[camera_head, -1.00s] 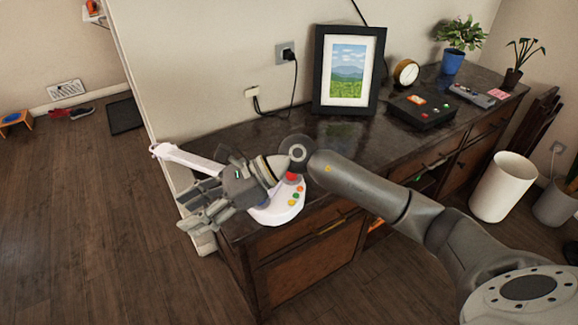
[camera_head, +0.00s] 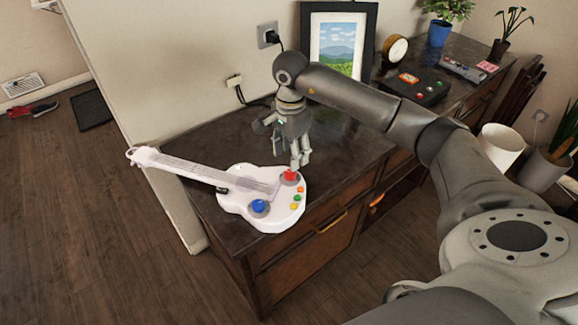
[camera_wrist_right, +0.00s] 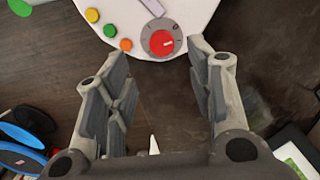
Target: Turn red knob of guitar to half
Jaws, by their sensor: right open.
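A white toy guitar (camera_head: 232,194) lies on the dark cabinet top, its neck pointing left past the edge. Its red knob (camera_head: 289,176) is at the upper right of the body, and a blue knob (camera_head: 259,206) is lower left. My right gripper (camera_head: 300,163) points down just above and behind the red knob. In the right wrist view, the red knob (camera_wrist_right: 162,42) on a grey base lies ahead of the open, empty fingers (camera_wrist_right: 155,75), with a small light mark on its right side. I see no contact. My left gripper is not in view.
Orange, yellow and green buttons (camera_head: 297,197) sit beside the red knob. A framed picture (camera_head: 314,60) stands behind my right arm, with a black box with buttons (camera_head: 413,90) to its right. The dark cabinet top (camera_head: 205,134) is clear behind the guitar.

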